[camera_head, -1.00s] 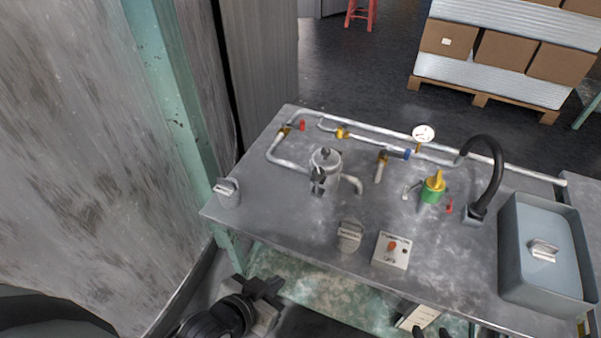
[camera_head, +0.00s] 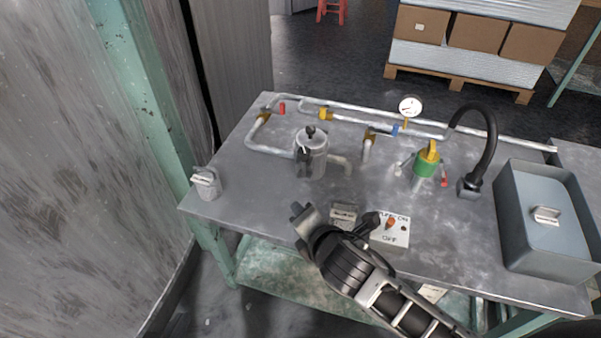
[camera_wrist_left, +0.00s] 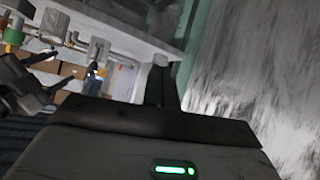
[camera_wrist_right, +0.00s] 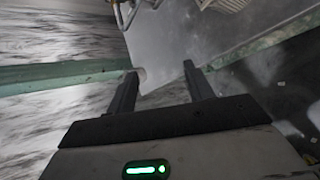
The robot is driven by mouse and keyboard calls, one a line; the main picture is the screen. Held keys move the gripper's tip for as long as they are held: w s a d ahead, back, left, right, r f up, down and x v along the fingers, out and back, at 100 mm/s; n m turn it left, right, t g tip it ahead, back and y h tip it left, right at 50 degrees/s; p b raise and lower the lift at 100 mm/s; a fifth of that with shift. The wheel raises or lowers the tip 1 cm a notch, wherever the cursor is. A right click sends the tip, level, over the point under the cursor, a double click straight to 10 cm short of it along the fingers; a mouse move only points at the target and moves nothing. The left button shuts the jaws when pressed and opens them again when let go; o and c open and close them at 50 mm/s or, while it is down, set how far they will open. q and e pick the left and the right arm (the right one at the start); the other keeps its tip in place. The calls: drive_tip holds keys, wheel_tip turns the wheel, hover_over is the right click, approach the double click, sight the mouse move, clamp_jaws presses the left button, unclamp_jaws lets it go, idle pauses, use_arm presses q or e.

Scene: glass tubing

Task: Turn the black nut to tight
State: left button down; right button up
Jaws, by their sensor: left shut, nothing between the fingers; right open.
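I cannot pick out the black nut for certain. The silver pot (camera_head: 312,156) on the metal table (camera_head: 262,205) has black parts on its lid and side. In the head view one dark gripper of mine reaches in from the lower right, above the table's front edge, pointing left and apart from the pot. My left gripper (camera_wrist_left: 160,82) is shut and empty in its wrist view, with the other gripper at that view's left. My right gripper (camera_wrist_right: 160,82) is open and empty, facing a table corner.
Pipes (camera_head: 262,148) run along the back with a gauge (camera_head: 410,106) and a green valve (camera_head: 425,163). A switch box (camera_head: 397,232) and a small metal block (camera_head: 343,212) stand at the front. A grey bin (camera_head: 548,215) is at right, a wall (camera_head: 85,180) at left.

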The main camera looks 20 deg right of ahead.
drive_tip(key=w+d+r+n+t+h+b, duration=0.25)
drive_tip(key=w+r+n, duration=0.2)
drive_tip(key=n, duration=0.45)
drive_tip(key=b, duration=0.4)
approach(305, 156)
drive_tip(key=shift+h, duration=0.35)
drive_tip(key=x, duration=0.9)
drive_tip(key=shift+a+f, duration=0.1)
drive_tip(key=shift+a, duration=0.2)
use_arm(q)
drive_tip(key=f, duration=0.3)
drive_tip(key=shift+w+d+t+h, duration=0.1)
drive_tip(key=shift+d+t+h, duration=0.2)
drive_tip(key=shift+d+h, duration=0.1)
use_arm(e)
drive_tip(key=c, duration=1)
